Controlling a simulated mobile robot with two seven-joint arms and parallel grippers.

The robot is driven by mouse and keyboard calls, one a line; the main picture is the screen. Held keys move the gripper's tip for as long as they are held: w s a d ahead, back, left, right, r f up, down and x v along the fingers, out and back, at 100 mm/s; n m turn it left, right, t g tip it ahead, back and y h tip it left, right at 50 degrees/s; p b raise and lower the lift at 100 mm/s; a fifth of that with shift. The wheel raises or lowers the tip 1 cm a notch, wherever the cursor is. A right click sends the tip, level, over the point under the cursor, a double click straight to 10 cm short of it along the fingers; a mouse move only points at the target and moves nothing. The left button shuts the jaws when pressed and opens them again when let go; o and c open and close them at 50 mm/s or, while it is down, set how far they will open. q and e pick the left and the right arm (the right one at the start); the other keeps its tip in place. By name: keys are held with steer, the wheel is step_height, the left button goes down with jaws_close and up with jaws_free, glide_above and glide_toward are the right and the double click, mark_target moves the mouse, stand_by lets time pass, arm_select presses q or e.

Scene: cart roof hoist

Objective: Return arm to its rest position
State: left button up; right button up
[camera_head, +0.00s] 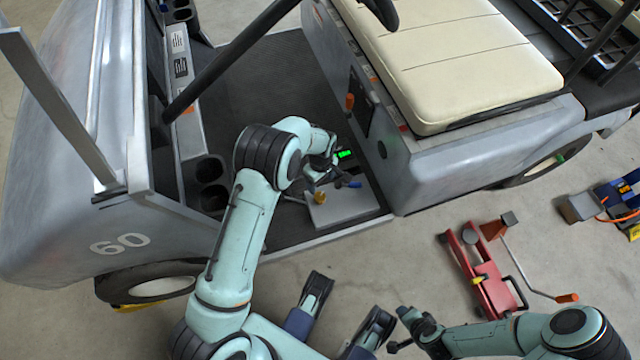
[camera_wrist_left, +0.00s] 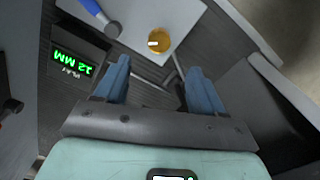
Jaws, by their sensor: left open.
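My left arm (camera_head: 235,235) reaches over the cart's floor. Its gripper (camera_head: 323,172) is above the footwell, close to a pale panel (camera_head: 345,207). In the left wrist view, the blue fingers of the left gripper (camera_wrist_left: 160,85) are spread apart, with nothing held between them. A yellow round part (camera_wrist_left: 160,40) lies on the panel beyond the fingertips. My right arm (camera_head: 500,335) is at the lower right; its gripper end (camera_head: 405,330) is over the concrete floor, and its finger opening is unclear.
The seat base (camera_head: 425,155) stands to the right. A steering column (camera_head: 230,60) slants above the footwell. A red jack (camera_head: 480,270) stands on the floor.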

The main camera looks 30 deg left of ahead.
arm_select(q)
steer(key=shift+r, duration=0.1)
arm_select(e)
steer(key=shift+s, duration=0.1)
stand_by(0.4)
